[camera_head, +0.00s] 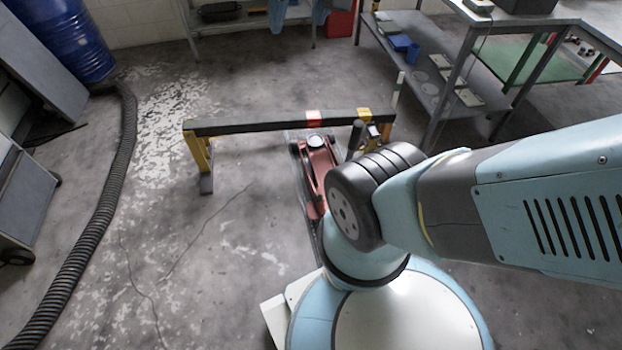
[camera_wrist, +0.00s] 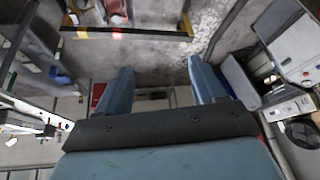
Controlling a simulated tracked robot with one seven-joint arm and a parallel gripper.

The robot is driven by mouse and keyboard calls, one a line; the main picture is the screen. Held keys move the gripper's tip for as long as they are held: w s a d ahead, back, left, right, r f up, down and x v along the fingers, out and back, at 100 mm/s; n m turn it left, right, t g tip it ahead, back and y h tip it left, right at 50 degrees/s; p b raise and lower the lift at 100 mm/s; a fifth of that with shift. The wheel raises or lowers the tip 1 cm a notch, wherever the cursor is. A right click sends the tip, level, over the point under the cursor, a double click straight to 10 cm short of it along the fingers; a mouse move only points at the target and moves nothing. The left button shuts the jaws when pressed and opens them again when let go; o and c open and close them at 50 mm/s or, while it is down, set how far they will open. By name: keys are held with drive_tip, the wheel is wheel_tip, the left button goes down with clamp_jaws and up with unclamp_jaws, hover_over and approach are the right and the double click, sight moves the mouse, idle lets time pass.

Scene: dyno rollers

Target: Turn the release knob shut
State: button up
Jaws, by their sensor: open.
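A red floor jack (camera_head: 318,170) stands on the floor under a dark beam (camera_head: 250,124) with red and yellow bands. My arm hides the near part of the jack in the head view. I cannot make out the release knob in either view. My gripper (camera_wrist: 162,82) shows in the wrist view with its two blue fingers apart and nothing between them. The banded beam also shows in the wrist view (camera_wrist: 155,34), beyond the fingertips and apart from them. My gripper is hidden in the head view.
The beam rests on yellow stands (camera_head: 197,155). A black ribbed hose (camera_head: 121,165) runs along the left floor from a blue drum (camera_head: 65,38). A metal bench (camera_head: 425,80) with shelves stands at the back right. The floor left of the jack is clear.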

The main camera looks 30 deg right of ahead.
drive_tip(key=shift+o, duration=0.4)
drive_tip(key=w+a+f+y, duration=0.1)
drive_tip(key=w+f, duration=0.1)
drive_tip(key=w, duration=0.4)
drive_tip(key=w+a+f+m+g+y, duration=0.1)
drive_tip(key=w, duration=0.6)
drive_tip(key=shift+f+m+y, duration=0.3)
drive_tip(key=shift+f, duration=0.1)
drive_tip(key=w+d+f+m+y, duration=0.2)
drive_tip(key=w+f+m, duration=0.2)
drive_tip(key=w+f, duration=1.3)
drive_tip(key=w+d+f+m+g, duration=0.1)
drive_tip(key=w+d+f, duration=0.1)
drive_tip(key=w+f, duration=0.3)
drive_tip(key=w+d+f+m, duration=0.2)
drive_tip(key=f, duration=0.5)
drive_tip(key=m+g+h, duration=0.3)
drive_tip(key=m+h, duration=0.2)
drive_tip(key=m, duration=0.1)
approach(319, 197)
wheel_tip(319, 197, down, 9)
drive_tip(key=shift+w, duration=0.15)
drive_tip(key=shift+c, duration=0.3)
